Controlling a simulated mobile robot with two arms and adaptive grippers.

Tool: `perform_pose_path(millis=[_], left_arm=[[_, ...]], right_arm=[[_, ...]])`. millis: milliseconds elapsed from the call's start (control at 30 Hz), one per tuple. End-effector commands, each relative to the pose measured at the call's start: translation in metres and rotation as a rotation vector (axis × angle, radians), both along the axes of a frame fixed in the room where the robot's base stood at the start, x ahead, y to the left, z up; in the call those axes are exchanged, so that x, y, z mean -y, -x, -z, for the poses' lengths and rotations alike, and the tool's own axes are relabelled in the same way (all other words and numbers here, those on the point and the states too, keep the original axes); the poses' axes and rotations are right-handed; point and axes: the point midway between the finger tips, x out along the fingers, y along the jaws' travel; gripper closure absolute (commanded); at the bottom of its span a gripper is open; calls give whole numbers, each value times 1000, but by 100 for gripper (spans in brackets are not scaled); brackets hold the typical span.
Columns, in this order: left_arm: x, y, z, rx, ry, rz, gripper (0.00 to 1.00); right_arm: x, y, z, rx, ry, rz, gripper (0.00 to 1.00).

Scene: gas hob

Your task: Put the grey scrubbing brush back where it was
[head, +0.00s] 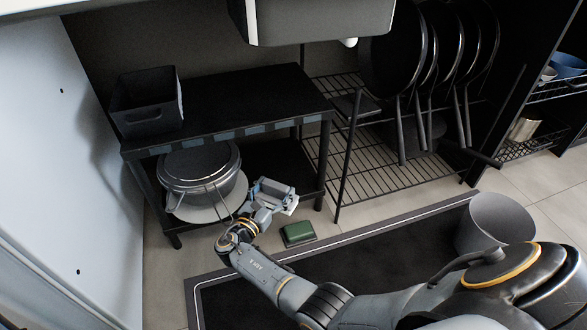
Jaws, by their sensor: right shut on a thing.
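My right arm reaches in from the lower right. My right gripper (273,196) is shut on the grey scrubbing brush (277,187), held in front of the low black shelf unit (240,112), just right of the pot. The fingers hide part of the brush, and I cannot tell whether it touches anything beneath. My left gripper is not in view.
A lidded pot (203,166) stands at the shelf's lower left, and a black basket (146,103) sits on its top. A green sponge-like block (298,233) lies on the floor by a dark mat (365,246). A grey bin (495,222) and a pan rack (375,178) are to the right.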

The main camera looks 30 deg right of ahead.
Motion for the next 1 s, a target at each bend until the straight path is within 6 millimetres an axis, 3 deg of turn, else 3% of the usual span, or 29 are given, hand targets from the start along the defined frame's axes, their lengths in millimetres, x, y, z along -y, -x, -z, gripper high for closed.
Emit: perform_pose_path(millis=[67, 400, 600, 800, 1000], left_arm=[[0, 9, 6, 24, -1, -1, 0], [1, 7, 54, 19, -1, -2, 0], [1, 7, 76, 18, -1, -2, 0], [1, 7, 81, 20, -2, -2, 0], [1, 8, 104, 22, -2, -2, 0]], right_arm=[[18, -11, 3, 7, 2, 2, 61], [97, -60, 5, 7, 2, 2, 61], [131, -81, 3, 5, 2, 1, 61], [140, -87, 2, 4, 0, -1, 61], [139, -86, 25, 3, -1, -1, 61]])
